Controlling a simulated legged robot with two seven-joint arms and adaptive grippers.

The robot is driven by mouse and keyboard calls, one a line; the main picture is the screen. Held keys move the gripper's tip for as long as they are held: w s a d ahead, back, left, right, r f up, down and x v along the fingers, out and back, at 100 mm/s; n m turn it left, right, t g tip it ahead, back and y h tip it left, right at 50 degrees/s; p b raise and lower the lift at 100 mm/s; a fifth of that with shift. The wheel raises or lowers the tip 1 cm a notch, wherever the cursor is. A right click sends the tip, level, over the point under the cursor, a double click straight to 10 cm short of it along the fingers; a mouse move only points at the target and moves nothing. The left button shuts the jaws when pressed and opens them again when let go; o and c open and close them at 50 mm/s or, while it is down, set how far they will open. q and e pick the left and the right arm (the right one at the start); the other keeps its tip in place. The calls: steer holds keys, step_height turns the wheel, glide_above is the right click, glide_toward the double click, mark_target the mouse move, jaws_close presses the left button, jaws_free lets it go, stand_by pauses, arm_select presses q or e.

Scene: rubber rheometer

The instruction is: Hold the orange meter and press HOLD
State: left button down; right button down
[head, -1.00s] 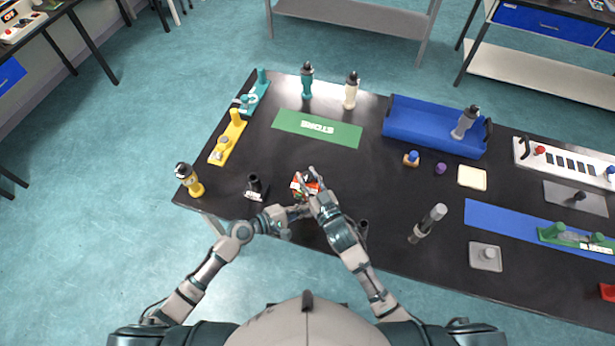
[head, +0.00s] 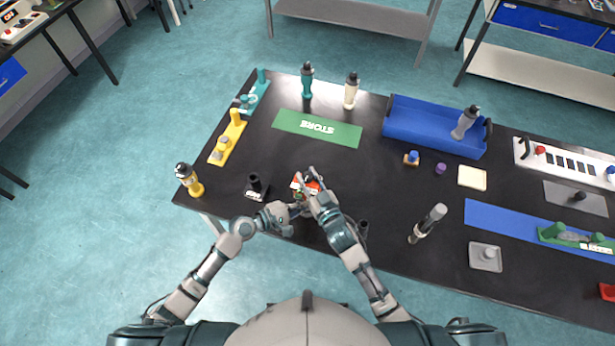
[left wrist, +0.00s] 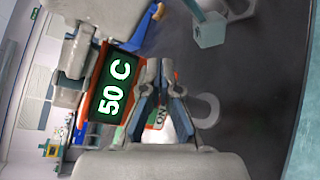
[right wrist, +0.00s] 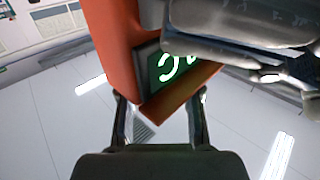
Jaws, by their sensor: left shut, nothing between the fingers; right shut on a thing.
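The orange meter (head: 299,185) is held up over the near left part of the black table, in my right gripper (head: 312,175). In the left wrist view its dark green display (left wrist: 116,92) reads "50 C" in an orange frame. In the right wrist view the orange case (right wrist: 112,45) sits between the right fingers (right wrist: 160,100). My left gripper (left wrist: 157,68) is shut and empty, close in front of the meter's face beside the display. A label with letters like "NO" shows partly behind its fingers. The HOLD button cannot be made out, nor whether the fingertips touch the meter.
A black stand (head: 256,184) is left of the meter, with a yellow bottle (head: 190,180) beyond it. The green STORE mat (head: 290,122) and blue tray (head: 434,140) lie farther back. The table between is mostly clear.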

stand_by(0.3)
arm_select(q)
steer(key=shift+s+a, duration=0.2)
steer(key=shift+s, duration=0.35)
steer(key=s+a, duration=0.2)
steer(key=s, duration=0.3)
steer(key=shift+s, duration=0.35)
arm_select(e)
steer(key=c, duration=0.7)
jaws_free()
